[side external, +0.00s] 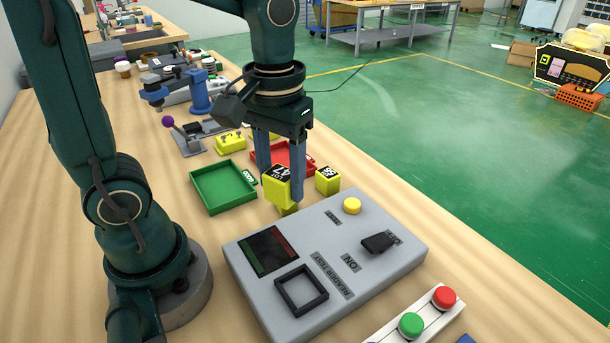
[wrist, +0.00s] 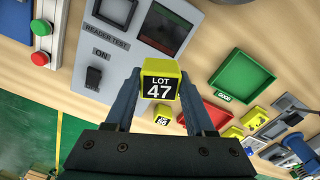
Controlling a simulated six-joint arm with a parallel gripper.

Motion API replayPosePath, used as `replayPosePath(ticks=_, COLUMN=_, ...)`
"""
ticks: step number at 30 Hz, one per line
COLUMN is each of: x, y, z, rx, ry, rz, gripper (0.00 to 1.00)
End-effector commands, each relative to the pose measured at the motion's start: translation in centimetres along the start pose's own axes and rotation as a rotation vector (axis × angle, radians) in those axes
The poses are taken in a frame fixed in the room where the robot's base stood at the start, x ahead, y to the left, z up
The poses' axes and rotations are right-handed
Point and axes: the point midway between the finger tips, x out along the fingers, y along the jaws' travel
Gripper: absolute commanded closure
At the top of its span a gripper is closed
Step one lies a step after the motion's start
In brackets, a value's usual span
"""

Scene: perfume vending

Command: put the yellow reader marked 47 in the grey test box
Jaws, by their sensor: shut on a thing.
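The yellow reader marked LOT 47 (side external: 272,195) is held between the fingers of my gripper (side external: 281,190). Its label faces up and shows clearly in the wrist view (wrist: 159,86). A smaller yellow part shows just below it in the side view. My gripper is shut on it, above the table at the far edge of the grey test box (side external: 300,232). The box has a raised black square frame (side external: 301,290), open in the middle, at its near left. The frame also shows at the top of the wrist view (wrist: 115,10).
A second yellow labelled block (side external: 327,180) stands right of my gripper. A green tray (side external: 205,206) marked GOOD and a red tray (side external: 293,150) lie behind the box. The box carries a dark screen (side external: 268,250), a black switch (side external: 378,242) and a yellow button (side external: 352,205).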

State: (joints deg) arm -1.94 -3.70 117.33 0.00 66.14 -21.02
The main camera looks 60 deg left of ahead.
Motion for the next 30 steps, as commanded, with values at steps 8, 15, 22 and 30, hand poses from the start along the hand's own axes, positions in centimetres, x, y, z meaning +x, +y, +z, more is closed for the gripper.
replayPosePath(ticks=8, x=-0.3, y=5.8, z=3.8, rx=0.213, ry=-0.001, rz=0.001, gripper=1.00)
replayPosePath(ticks=15, x=-0.2, y=7.8, z=6.4, rx=0.373, ry=-0.004, rz=-0.001, gripper=1.00)
replayPosePath(ticks=22, x=0.3, y=8.1, z=7.0, rx=0.403, ry=-0.006, rz=-0.002, gripper=1.00)
replayPosePath(ticks=30, x=2.6, y=8.0, z=7.0, rx=0.401, ry=-0.009, rz=-0.004, gripper=1.00)
